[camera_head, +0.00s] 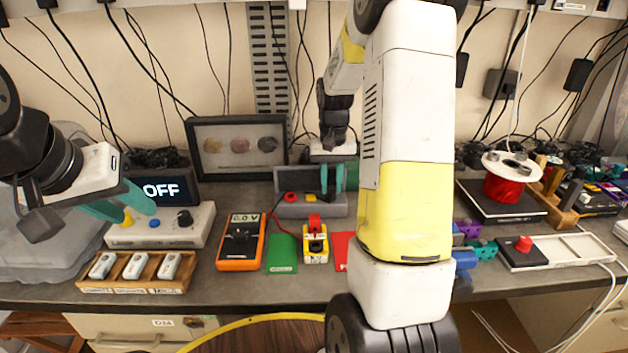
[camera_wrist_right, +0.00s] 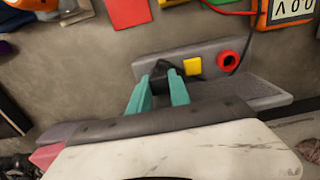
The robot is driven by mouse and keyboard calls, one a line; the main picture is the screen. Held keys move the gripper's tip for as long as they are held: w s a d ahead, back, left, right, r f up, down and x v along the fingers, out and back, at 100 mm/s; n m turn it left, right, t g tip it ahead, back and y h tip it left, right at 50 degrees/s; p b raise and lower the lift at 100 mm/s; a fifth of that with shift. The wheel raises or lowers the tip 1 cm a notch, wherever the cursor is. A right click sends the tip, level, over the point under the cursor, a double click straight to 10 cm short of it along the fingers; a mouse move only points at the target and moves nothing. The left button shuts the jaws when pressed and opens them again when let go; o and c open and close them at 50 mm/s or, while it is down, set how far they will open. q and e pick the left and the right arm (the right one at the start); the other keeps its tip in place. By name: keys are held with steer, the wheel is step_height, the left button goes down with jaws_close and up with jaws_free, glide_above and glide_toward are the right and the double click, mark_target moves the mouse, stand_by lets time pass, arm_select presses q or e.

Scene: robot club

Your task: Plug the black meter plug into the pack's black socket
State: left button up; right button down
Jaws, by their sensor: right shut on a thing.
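My right gripper (camera_head: 332,181) has its teal fingers at the grey holder (camera_head: 318,211) behind the pack. In the right wrist view the gripper (camera_wrist_right: 160,80) is shut on the black plug (camera_wrist_right: 162,69), beside a yellow square (camera_wrist_right: 192,67) and a red ring (camera_wrist_right: 227,59) on the holder. I cannot tell whether the plug is clear of the holder. The yellow pack (camera_head: 316,245) stands between a green card and a red card, with a red plug (camera_head: 314,222) on it. Its black socket is not clearly visible. My left gripper (camera_head: 123,204) is open and empty.
The orange meter (camera_head: 241,242) reads 0.0 V left of the green card (camera_head: 282,254). The red card (camera_head: 343,249) is partly behind my right arm. A power supply (camera_head: 160,232) showing OFF and a wooden tray (camera_head: 135,286) are at left. A framed display (camera_head: 237,146) stands behind.

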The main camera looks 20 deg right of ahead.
mark_target(331, 183)
steer(key=shift+r, duration=1.2)
stand_by(0.5)
steer(key=shift+r, duration=1.65)
